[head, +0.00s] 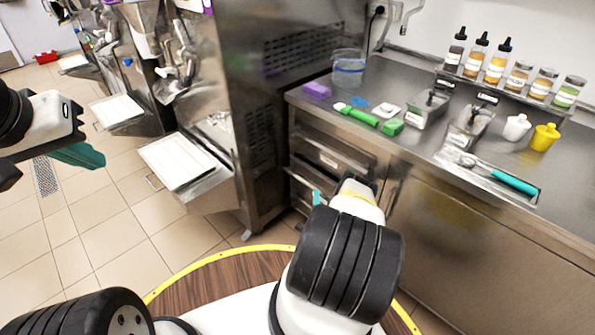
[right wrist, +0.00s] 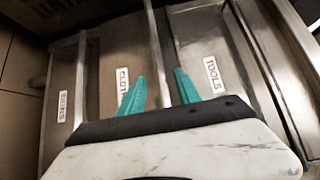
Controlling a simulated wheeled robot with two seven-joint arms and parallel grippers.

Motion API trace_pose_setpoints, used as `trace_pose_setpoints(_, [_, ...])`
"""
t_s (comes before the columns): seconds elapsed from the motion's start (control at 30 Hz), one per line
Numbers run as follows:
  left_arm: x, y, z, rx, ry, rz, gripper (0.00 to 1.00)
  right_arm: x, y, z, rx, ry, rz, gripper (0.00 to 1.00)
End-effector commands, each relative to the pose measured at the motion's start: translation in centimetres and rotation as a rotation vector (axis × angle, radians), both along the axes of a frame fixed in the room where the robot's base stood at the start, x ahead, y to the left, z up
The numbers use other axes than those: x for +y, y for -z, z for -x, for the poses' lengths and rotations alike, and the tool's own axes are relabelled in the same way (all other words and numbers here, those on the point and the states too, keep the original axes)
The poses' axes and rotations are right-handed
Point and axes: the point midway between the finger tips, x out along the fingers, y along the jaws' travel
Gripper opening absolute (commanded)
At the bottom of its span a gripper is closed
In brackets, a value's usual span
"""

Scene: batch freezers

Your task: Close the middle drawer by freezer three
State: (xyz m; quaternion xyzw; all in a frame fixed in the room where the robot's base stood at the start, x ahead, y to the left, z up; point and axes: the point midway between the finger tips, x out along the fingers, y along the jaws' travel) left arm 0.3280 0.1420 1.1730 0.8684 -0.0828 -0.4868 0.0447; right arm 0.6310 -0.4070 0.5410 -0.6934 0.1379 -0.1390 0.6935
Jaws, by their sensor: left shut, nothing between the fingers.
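In the right wrist view, turned on its side, three drawer fronts sit side by side. The middle drawer (right wrist: 108,65) has a label starting "CLOT", partly covered by a finger. Its bar handle (right wrist: 155,50) runs lengthwise between the teal fingers of my right gripper (right wrist: 160,84), which is open; I cannot tell whether they touch it. In the head view the drawer stack (head: 333,155) is under the counter, its lower part mostly hidden by my right arm; a teal finger of my right gripper (head: 317,197) shows. My left gripper (head: 80,154) is shut and empty, far left.
The "TOOLS" drawer (right wrist: 195,40) and another labelled drawer (right wrist: 58,80) flank the middle one. A freezer (head: 255,110) with a white tray (head: 183,160) stands left of the counter (head: 400,150). Bottles, tubs and a utensil tray (head: 485,180) are on the counter. Tiled floor is clear at left.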

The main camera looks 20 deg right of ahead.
Motion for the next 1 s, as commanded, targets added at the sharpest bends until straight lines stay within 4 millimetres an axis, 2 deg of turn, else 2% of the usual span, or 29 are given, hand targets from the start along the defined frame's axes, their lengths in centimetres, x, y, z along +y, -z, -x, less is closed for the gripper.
trace_pose_setpoints(0.1, [0.0, 0.0, 0.0, 0.0, 0.0, 0.0, 0.0, -0.7, -0.1, -1.9, -0.001, -0.001, 0.002, 0.4])
trace_pose_setpoints(0.3, [0.0, 0.0, 0.0, 0.0, 0.0, 0.0, 0.0, -1.5, -0.1, -3.8, -0.001, -0.001, 0.001, 0.4])
trace_pose_setpoints(0.63, [0.0, 0.0, 0.0, 0.0, 0.0, 0.0, 0.0, -1.7, 0.0, -4.2, 0.001, -0.001, 0.0, 0.4])
trace_pose_setpoints(0.83, [0.0, 0.0, 0.0, 0.0, 0.0, 0.0, 0.0, -1.7, 0.0, -4.2, 0.001, -0.001, 0.001, 0.01])
trace_pose_setpoints(1.0, [0.0, 0.0, 0.0, 0.0, 0.0, 0.0, 0.0, -1.7, 0.0, -4.2, 0.001, -0.001, 0.001, 0.0])
